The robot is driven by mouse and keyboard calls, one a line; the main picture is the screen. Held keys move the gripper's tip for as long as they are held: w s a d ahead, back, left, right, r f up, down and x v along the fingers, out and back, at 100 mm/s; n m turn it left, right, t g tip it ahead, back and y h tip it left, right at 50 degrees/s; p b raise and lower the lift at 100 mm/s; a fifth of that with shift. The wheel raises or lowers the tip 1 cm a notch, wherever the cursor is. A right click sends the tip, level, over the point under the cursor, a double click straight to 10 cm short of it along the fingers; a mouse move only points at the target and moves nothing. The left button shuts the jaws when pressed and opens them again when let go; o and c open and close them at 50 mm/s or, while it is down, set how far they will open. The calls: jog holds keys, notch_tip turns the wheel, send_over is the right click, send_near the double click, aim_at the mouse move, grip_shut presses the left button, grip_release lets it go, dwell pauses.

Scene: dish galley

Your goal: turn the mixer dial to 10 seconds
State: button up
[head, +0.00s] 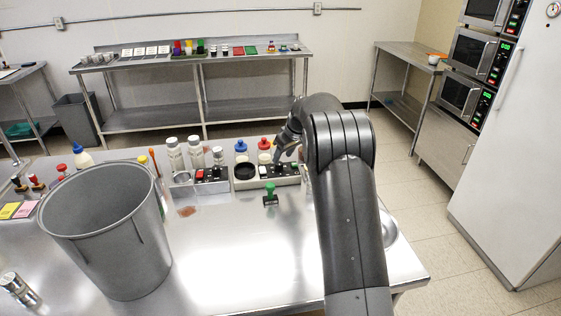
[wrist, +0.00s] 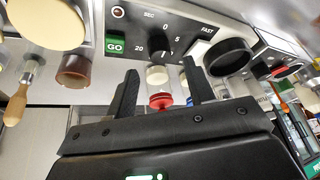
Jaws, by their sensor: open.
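The mixer dial (wrist: 162,48) is a round black knob on a dark panel in the wrist view. Its scale shows SEC, 0, 5 and 20. The lower part of the scale is hard to read, and I cannot tell exactly where the pointer stands. A green GO button (wrist: 115,45) sits left of the dial. My gripper (wrist: 160,66) is open, with one finger at lower left and one at lower right of the dial in the picture; contact does not show. In the head view my gripper (head: 287,146) is above the back row of devices, partly hidden by my arm.
A red-capped container (wrist: 160,88) shows between my fingers. A black round part (wrist: 230,58) is right of the dial. In the head view a large grey bin (head: 105,235) stands at left and a green-handled stamp (head: 270,194) stands before the devices. The front middle of the counter is clear.

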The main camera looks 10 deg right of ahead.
aim_at(279, 163)
jog(key=shift+x, duration=1.95)
jog(key=shift+c, duration=0.6)
jog(key=c, duration=0.9)
